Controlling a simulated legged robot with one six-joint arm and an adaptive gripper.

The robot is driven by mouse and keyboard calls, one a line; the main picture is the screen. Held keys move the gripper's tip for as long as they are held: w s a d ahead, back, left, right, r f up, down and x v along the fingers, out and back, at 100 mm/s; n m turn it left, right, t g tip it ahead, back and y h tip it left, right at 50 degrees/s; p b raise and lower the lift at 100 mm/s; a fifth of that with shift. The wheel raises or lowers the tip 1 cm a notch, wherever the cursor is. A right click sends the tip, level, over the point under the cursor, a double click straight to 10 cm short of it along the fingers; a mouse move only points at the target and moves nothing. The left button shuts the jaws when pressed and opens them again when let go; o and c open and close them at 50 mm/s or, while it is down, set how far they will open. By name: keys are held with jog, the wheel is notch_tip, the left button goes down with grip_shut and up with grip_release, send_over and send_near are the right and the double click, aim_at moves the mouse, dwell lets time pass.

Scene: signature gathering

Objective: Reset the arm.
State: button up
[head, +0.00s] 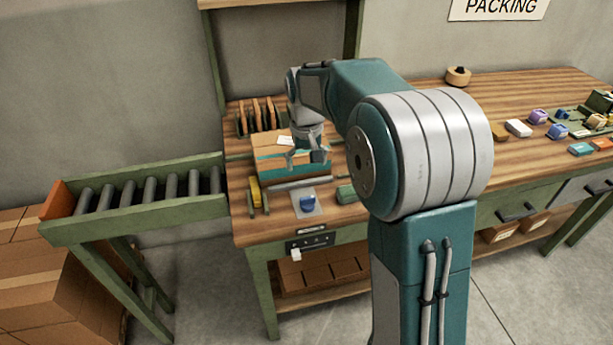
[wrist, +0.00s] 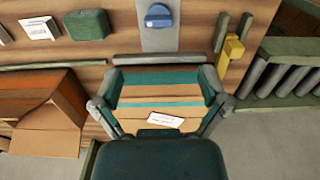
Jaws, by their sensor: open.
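My arm reaches from the lower right over the packing bench (head: 560,90) in the head view. My gripper (head: 307,160) points down over a cardboard box (head: 265,165) with teal bands, and its fingers are spread. In the wrist view the fingers of my gripper (wrist: 160,102) are apart, one on each side of the box (wrist: 155,90) as seen from above. A white label (wrist: 165,118) lies on the box. I cannot tell whether the fingers touch the box.
A blue item (head: 307,201) sits on a pale plate in front of the box. A roller conveyor (head: 150,195) adjoins the bench's left end. Several small coloured items, including a purple one (head: 538,116), lie at the right.

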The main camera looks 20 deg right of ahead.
jog(key=shift+r, duration=0.25)
jog(key=s+r+t, duration=0.3)
jog(key=s+r, duration=0.5)
jog(key=s, duration=0.5)
jog(key=s+f+t, duration=0.1)
jog(key=s+t, duration=0.1)
jog(key=s, duration=1.2)
jog(key=shift+s+f+t, duration=0.3)
jog(key=shift+s+f, duration=0.05)
jog(key=shift+s, duration=0.05)
